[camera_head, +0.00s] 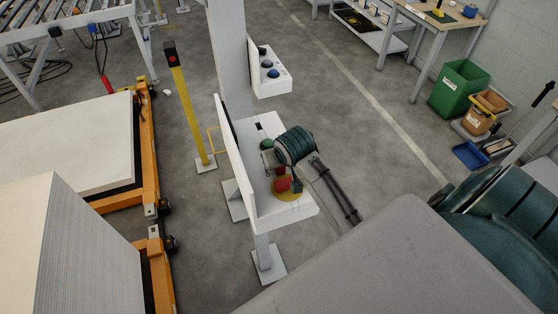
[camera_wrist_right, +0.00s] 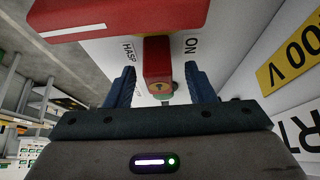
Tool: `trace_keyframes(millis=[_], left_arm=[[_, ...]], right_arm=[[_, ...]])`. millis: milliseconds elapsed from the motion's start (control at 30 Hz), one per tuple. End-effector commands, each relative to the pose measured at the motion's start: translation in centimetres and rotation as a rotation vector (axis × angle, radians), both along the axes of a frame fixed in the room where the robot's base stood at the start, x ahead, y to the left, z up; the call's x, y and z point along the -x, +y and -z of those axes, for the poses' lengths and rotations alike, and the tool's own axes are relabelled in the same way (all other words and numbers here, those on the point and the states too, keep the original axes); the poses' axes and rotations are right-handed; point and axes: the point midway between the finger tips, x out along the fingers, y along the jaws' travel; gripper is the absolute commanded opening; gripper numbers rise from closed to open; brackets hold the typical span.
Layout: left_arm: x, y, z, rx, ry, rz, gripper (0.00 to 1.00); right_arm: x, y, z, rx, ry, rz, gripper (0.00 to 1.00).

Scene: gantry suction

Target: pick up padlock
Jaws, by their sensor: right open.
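In the right wrist view a small red block, which looks like the padlock (camera_wrist_right: 157,58), stands between the two blue fingers of my right gripper (camera_wrist_right: 160,72). Its end face is towards the camera, with a round keyhole-like mark. There is a gap on each side, so the fingers are open and not touching it. In the head view my right gripper is mostly hidden under the dark green wrist, over the white shelf (camera_head: 305,212). A red piece (camera_head: 282,184) shows there above a yellow disc (camera_head: 292,195); I cannot tell if it is the padlock. My left gripper is not in view.
A larger red bar (camera_wrist_right: 110,17) is close at the upper left of the wrist view, near the labels HASP and ON. A white wall with a yellow voltage label (camera_wrist_right: 290,55) is at the right. In the head view a yellow post (camera_head: 188,110) stands left of the shelf.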

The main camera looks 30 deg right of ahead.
Motion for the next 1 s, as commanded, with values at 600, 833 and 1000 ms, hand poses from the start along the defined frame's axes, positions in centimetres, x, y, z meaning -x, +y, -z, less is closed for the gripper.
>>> trace_keyframes(millis=[600, 833, 1000], left_arm=[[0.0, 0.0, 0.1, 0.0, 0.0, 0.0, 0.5], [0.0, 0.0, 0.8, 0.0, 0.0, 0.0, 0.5], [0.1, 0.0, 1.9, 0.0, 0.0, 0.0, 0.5]], right_arm=[[0.0, 0.0, 0.0, 0.0, -0.002, 0.0, 0.0], [-0.2, 0.0, -1.6, 0.001, -0.007, -0.001, 0.0], [-0.2, 0.0, -5.1, 0.002, -0.011, -0.001, 0.0]])
